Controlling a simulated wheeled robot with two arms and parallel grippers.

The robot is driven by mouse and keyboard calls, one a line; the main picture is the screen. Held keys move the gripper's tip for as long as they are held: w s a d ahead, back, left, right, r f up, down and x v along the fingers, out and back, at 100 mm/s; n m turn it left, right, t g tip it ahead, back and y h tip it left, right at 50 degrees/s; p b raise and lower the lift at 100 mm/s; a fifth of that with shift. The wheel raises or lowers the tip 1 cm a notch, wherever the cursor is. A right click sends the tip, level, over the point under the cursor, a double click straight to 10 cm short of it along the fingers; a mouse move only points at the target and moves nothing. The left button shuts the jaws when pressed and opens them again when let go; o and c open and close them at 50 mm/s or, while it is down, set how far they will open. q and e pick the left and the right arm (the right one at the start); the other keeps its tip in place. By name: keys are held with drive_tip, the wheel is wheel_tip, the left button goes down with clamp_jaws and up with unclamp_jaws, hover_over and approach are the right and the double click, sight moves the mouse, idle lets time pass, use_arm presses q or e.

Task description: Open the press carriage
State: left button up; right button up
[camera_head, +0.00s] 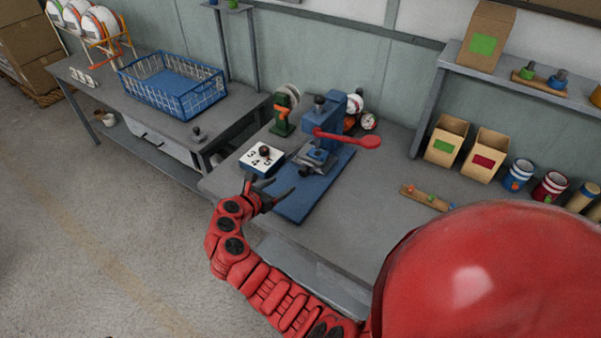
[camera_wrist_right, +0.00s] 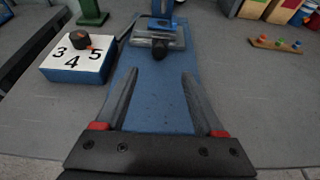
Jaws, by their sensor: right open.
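The blue press (camera_head: 324,125) stands on a blue base plate (camera_head: 300,203) on the grey workbench, with a red lever (camera_head: 350,139) on its right side. The press carriage (camera_head: 316,157) is a grey and blue block low at the front of the press. In the right wrist view the carriage (camera_wrist_right: 157,34) shows at the top, with a dark knob (camera_wrist_right: 159,53) on its near side. My right gripper (camera_head: 268,188) is open and empty above the front part of the base plate. Its fingers (camera_wrist_right: 158,95) point toward the knob, apart from it. My left gripper is not seen.
A blue and white box numbered 3, 4, 5 (camera_head: 261,160) with a dark knob sits just left of the press. A green device (camera_head: 283,115) stands behind it. Small bins, cans and a peg board (camera_head: 425,197) are on the right. A blue wire basket (camera_head: 172,83) is on the left bench.

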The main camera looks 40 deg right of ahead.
sight(302, 173)
drive_tip(key=x, duration=1.3)
drive_tip(key=shift+w+a, duration=0.1)
clamp_jaws()
idle(0.9)
